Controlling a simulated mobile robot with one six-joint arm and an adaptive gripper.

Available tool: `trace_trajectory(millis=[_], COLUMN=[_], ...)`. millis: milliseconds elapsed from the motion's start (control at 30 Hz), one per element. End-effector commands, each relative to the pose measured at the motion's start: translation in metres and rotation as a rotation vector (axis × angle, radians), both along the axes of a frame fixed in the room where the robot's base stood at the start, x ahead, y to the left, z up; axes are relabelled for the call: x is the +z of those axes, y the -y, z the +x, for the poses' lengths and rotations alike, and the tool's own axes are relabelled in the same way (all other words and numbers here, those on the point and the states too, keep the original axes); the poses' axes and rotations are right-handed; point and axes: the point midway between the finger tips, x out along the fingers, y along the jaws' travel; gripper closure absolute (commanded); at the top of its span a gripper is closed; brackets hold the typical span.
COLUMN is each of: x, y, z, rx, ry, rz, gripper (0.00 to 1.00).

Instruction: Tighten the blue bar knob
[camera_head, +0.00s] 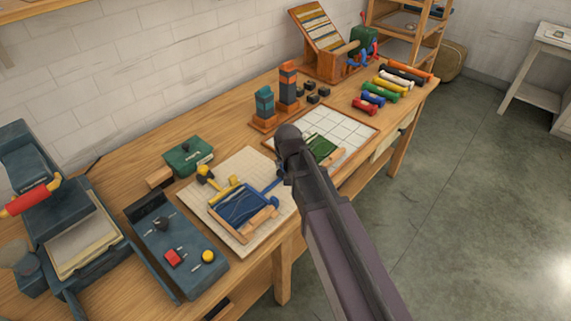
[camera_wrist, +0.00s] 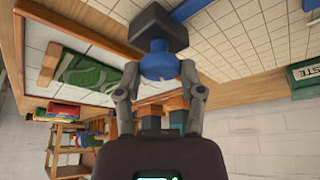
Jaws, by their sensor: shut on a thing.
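The blue bar knob (camera_wrist: 158,66) sits between the two grey fingers of my gripper (camera_wrist: 160,78) in the wrist view, which are shut on it. A dark block covers part of the knob there. In the head view, a blue bar (camera_head: 270,187) runs from a blue frame (camera_head: 240,204) with wooden rails on a pale gridded board (camera_head: 252,160). My dark arm comes in from the lower right and hides my gripper and the knob's contact there. How tight the blue knob is cannot be seen.
A green box (camera_head: 188,157) and a control box (camera_head: 180,255) with red and yellow buttons stand left. Coloured skeins (camera_head: 388,88) lie at the far right end.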

Motion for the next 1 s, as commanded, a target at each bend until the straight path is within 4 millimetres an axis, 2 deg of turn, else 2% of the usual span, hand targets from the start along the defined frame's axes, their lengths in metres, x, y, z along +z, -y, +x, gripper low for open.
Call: trace_trajectory(millis=[300,500,1000], x=[-0.0012,-0.0012,-0.0013], y=[-0.0023,-0.0025,-0.0027], z=[-0.0024,-0.0023,-0.0029], rx=[-0.252,-0.357,-0.418], ry=[-0.008,-0.008,-0.010], rz=[0.001,0.002,0.002], gripper=[0.97,0.97,0.97])
